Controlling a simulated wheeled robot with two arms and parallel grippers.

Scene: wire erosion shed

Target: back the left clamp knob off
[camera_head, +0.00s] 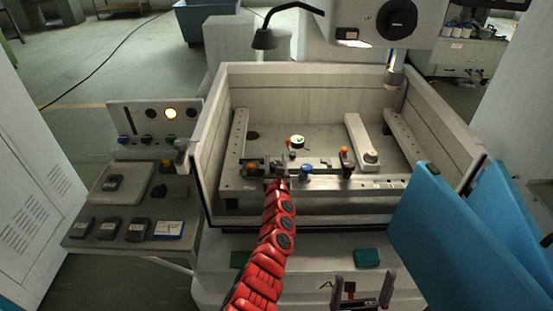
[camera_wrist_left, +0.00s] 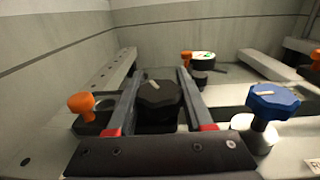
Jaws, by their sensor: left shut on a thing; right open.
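A black faceted knob with a pale pointer mark (camera_wrist_left: 160,94) stands between the two fingers of my left gripper (camera_wrist_left: 158,92), which is shut on it. I take it as the left clamp knob. In the head view my left gripper (camera_head: 279,170) reaches over the front rail (camera_head: 380,183) in the machine tank, and its wrist mostly hides the black knob. A blue knob (camera_wrist_left: 273,103) stands to the right of the gripper and also shows in the head view (camera_head: 306,169). My right gripper (camera_head: 362,298) is open and empty at the bottom, outside the tank.
Orange knobs stand left (camera_wrist_left: 81,104) and right (camera_head: 344,152) of the gripper. A white-and-green-topped round part (camera_head: 297,141) is behind it. The tank walls (camera_head: 208,160) enclose the rails. A control panel (camera_head: 125,205) stands left, and blue panels (camera_head: 440,235) right.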

